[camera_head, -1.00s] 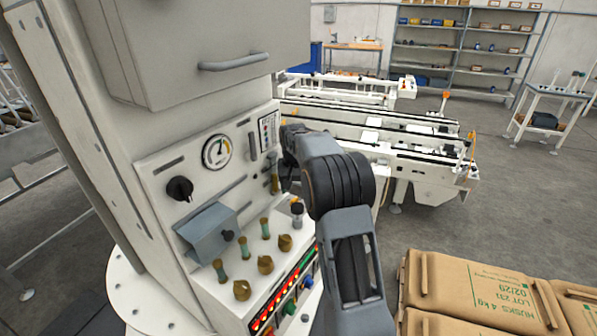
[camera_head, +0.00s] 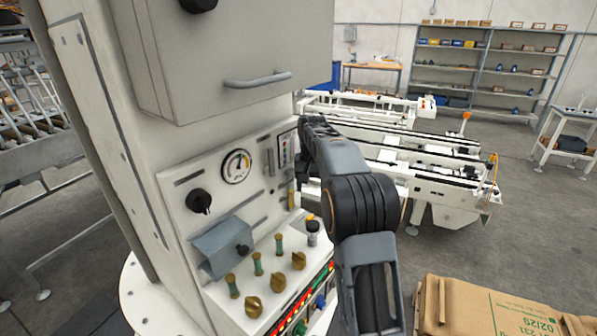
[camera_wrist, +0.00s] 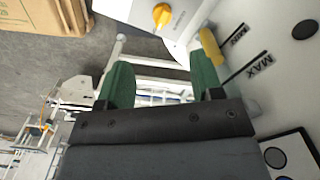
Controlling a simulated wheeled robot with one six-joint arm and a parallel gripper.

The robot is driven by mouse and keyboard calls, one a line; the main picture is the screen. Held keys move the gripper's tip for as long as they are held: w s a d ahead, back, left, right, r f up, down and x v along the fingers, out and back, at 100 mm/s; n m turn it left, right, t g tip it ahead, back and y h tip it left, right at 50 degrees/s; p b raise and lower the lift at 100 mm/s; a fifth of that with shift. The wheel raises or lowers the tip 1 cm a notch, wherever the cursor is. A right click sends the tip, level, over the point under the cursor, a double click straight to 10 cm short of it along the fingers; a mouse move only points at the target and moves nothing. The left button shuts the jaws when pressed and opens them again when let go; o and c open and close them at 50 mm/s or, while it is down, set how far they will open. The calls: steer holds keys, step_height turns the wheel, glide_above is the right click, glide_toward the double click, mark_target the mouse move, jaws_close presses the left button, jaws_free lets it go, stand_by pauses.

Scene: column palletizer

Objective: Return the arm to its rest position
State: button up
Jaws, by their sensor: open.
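My gripper (camera_wrist: 160,90) shows in the wrist view with its two green fingers apart and nothing between them. It hangs close to the white machine panel (camera_wrist: 285,70), beside the MIN and MAX marks and a yellow rod-shaped part (camera_wrist: 210,46). A yellow knob (camera_wrist: 162,14) lies just beyond the fingers. In the head view my arm reaches across the right side of the control panel (camera_head: 215,185), and its links hide the fingers.
The panel carries a gauge (camera_head: 236,166), a black knob (camera_head: 199,201), a blue-grey box (camera_head: 222,246) and several brass valves. A white conveyor (camera_head: 430,165) stands behind. Open floor (camera_head: 540,220) lies right of the conveyor.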

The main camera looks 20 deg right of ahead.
steer(key=s+a+f+n+t, duration=0.1)
steer(key=s+a, duration=0.4)
steer(key=s, duration=0.7)
steer(key=s+a+f+n+t, duration=0.2)
steer(key=s+a, duration=0.4)
steer(key=s, duration=0.6)
steer(key=shift+n+t, duration=0.6)
steer(key=shift+n, duration=0.3)
steer(key=shift+c, duration=0.3)
